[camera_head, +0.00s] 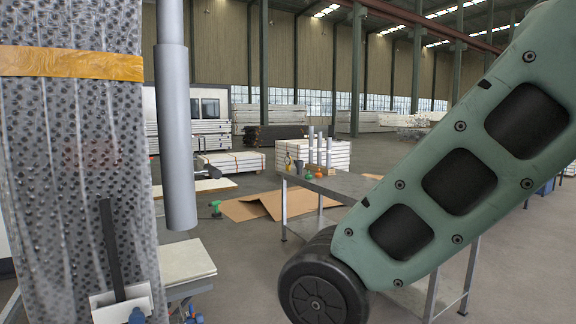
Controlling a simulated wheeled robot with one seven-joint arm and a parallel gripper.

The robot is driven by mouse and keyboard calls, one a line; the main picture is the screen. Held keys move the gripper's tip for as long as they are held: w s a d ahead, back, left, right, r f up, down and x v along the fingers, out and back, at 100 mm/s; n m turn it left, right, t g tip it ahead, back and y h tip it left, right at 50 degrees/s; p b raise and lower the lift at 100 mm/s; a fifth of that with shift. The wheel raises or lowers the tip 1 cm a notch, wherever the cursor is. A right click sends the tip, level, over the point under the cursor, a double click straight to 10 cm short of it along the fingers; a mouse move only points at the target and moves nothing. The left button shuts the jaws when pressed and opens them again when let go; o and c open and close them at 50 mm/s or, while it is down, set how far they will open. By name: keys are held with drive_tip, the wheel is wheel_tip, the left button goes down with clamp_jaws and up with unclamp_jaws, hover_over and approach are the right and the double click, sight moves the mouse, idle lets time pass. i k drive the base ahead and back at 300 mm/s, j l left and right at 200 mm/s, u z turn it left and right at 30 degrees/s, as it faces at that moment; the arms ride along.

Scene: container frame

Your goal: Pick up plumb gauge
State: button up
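I cannot tell for certain which thing is the plumb gauge. A pale block (103,307) with an upright dark bar (110,250) and a blue knob (137,316) is at the lower left, in front of a bubble-wrapped column. Several small items stand on the grey table (340,187) in the middle, among them a dark cup (298,167), small orange-red pieces and upright grey cylinders (329,150). They are too small to name surely. My green arm crosses the right side and hides part of the table. My gripper is not in view.
The bubble-wrapped column (75,170) with an orange band and a grey vertical pipe (175,120) fill the left. Cardboard (262,205) and a green tool (216,208) lie on the floor. White stacks (232,163) stand behind. Floor between pipe and table is partly clear.

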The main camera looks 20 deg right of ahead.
sight(288, 160)
drive_tip(key=i+l+z, duration=0.65)
drive_tip(key=i+l, duration=0.15)
drive_tip(key=i+l+z, duration=0.15)
drive_tip(key=i, duration=0.3)
drive_tip(key=i+l+z, duration=0.1)
drive_tip(key=i, duration=0.3)
drive_tip(key=i+u, duration=0.4)
drive_tip(key=i, duration=0.25)
drive_tip(key=i+l+u, duration=0.2)
drive_tip(key=i+u, duration=0.15)
drive_tip(key=i, duration=0.25)
drive_tip(key=i+u, duration=0.15)
drive_tip(key=i, duration=0.85)
drive_tip(key=i+u, duration=0.2)
drive_tip(key=i, duration=0.85)
drive_tip(key=i+z, duration=0.1)
drive_tip(key=i, duration=0.75)
drive_tip(key=i+j+z, duration=0.15)
drive_tip(key=i, duration=0.75)
drive_tip(key=i+z, duration=0.35)
drive_tip(key=i+j+z, duration=0.5)
drive_tip(key=i+z, duration=0.15)
drive_tip(key=i, duration=0.1)
